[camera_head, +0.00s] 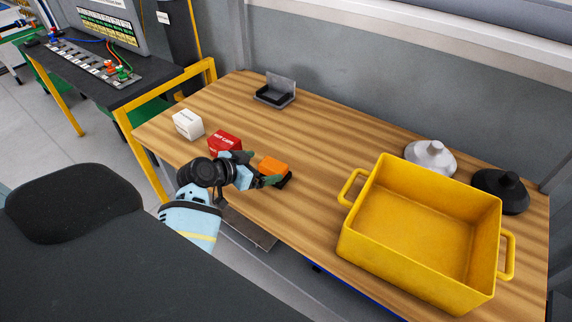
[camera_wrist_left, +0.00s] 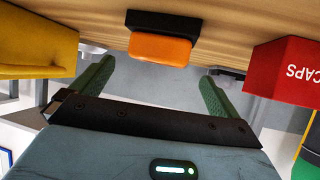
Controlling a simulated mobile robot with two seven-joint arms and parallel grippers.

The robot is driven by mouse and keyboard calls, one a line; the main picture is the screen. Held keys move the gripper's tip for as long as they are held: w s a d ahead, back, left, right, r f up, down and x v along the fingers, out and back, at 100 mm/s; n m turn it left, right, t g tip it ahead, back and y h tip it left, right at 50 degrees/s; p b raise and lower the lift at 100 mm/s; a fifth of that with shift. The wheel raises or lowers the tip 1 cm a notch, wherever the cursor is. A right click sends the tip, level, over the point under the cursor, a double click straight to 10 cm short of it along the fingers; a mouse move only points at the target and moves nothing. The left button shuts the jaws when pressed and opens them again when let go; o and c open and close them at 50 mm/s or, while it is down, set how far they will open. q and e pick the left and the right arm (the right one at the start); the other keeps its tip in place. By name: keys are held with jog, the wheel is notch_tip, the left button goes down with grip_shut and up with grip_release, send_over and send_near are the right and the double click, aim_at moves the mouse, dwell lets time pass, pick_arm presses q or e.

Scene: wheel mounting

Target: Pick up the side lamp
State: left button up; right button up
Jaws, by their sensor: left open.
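The side lamp (camera_head: 273,165), an orange block on a black base, sits on the wooden table near its front edge. In the left wrist view the lamp (camera_wrist_left: 160,48) shows ahead of the fingertips, lined up with the gap between them. My left gripper (camera_head: 259,169) is open, with one green finger toward each side of the lamp. In the left wrist view the gripper (camera_wrist_left: 155,80) is empty, and its fingers do not appear to touch the lamp. My right gripper is not in view.
A red box (camera_head: 224,142) stands close beside my left gripper, with a white box (camera_head: 187,125) farther left. A black holder (camera_head: 275,93) is at the back. A large yellow crate (camera_head: 366,230) stands to the right. The table between lamp and crate is clear.

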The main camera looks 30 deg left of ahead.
aim_at(271, 166)
pick_arm(q)
jog(key=shift+s, duration=0.1)
jog(key=shift+x, duration=1)
jog(key=shift+w+d+f, duration=0.1)
jog(key=shift+w+f, duration=0.1)
jog(key=shift+w, duration=0.1)
jog(key=shift+x, duration=2.4)
jog(key=shift+s+f, duration=0.1)
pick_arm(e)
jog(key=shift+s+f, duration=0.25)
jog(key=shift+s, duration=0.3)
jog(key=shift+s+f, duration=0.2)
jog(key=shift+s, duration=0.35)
pick_arm(q)
jog(key=c, duration=1)
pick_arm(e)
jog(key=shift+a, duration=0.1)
pick_arm(q)
jog(key=shift+o, duration=0.2)
